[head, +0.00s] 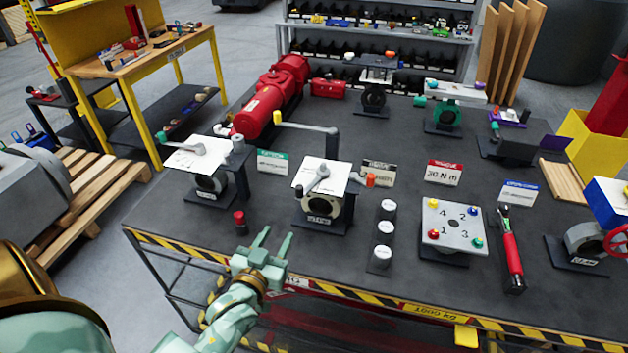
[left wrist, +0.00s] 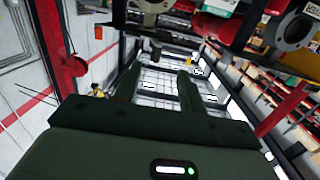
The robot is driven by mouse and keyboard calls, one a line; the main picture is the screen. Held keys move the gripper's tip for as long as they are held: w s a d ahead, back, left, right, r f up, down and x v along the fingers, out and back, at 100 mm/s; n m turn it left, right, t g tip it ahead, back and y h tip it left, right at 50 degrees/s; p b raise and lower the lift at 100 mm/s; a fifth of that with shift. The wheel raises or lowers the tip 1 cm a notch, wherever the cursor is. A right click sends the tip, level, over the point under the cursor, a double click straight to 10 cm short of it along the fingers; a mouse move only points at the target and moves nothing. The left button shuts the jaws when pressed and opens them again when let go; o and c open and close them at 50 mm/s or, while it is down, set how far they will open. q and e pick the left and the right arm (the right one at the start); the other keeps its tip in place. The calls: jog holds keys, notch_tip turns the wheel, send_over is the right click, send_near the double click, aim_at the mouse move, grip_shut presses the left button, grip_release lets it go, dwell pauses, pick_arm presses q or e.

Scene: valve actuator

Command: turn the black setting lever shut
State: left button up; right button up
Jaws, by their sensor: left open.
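My left gripper (head: 272,240) is open and empty, in front of and left of this unit, near the table's front edge. Its two fingers also show apart in the left wrist view (left wrist: 158,88). My right gripper is not in view.
A small red-capped cylinder (head: 240,222) stands just beyond my left gripper. Another valve unit (head: 207,186) is to the left, with a red cylinder (head: 260,112) behind. White-topped cylinders (head: 384,230) and a numbered plate (head: 452,222) stand to the right. The table's striped front edge (head: 360,297) is close.

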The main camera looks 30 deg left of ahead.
aim_at(298, 193)
pick_arm(q)
jog(key=shift+t, duration=0.4)
jog(key=w+a, duration=0.1)
jog(key=w, duration=0.4)
jog(key=w+r, duration=0.1)
jog(key=w, duration=0.5)
jog(key=w+a+r, duration=0.1)
jog(key=w, duration=0.4)
jog(key=shift+w+a, duration=0.3)
grip_shut()
